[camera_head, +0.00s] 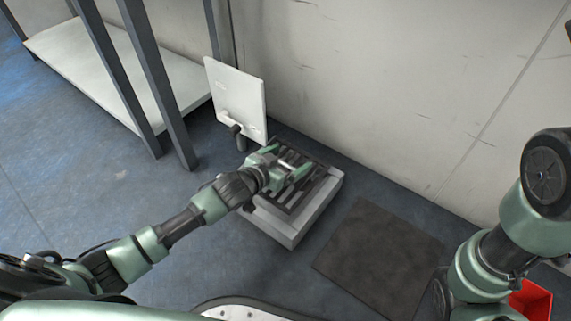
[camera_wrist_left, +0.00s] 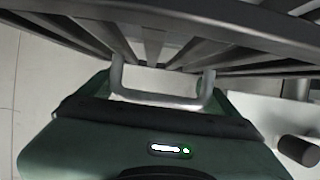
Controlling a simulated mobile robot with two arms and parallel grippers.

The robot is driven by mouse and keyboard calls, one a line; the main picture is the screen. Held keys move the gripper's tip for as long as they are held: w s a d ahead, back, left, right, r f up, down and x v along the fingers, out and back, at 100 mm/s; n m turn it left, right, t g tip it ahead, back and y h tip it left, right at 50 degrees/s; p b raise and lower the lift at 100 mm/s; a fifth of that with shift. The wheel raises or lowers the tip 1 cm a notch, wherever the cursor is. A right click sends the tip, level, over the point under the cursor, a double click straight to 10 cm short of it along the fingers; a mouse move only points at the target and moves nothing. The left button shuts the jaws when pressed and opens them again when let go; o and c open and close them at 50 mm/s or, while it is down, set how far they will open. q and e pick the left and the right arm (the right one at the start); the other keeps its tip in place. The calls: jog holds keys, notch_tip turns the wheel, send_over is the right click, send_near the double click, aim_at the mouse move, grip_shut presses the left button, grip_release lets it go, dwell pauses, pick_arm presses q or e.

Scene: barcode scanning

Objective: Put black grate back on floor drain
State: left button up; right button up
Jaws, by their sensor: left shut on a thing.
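The black grate (camera_head: 302,192), a slatted dark panel, is over the light grey floor drain (camera_head: 322,207), a raised box on the floor by the wall. My left gripper (camera_head: 287,163) is above the grate's far-left part and shut on it. In the left wrist view the grate's dark bars (camera_wrist_left: 150,45) fill the top, with a light U-shaped handle (camera_wrist_left: 160,98) by the gripper body. The fingertips' contact is hidden there. I cannot tell whether the grate rests fully in the drain. My right arm shows at the right, its gripper out of view.
A white panel (camera_head: 236,95) stands behind the drain with a dark pipe (camera_head: 238,138) before it. A shelf rack (camera_head: 130,70) is at the upper left. A dark mat (camera_head: 375,255) lies right of the drain, and a red object (camera_head: 530,302) is at lower right.

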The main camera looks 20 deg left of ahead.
pick_arm(q)
notch_tip(320, 180, down, 2)
jog(key=shift+f+b, duration=0.1)
jog(key=shift+b, duration=1.15)
jog(key=shift+f, duration=0.95)
jog(key=o, duration=1.5)
jog(key=shift+f, duration=0.1)
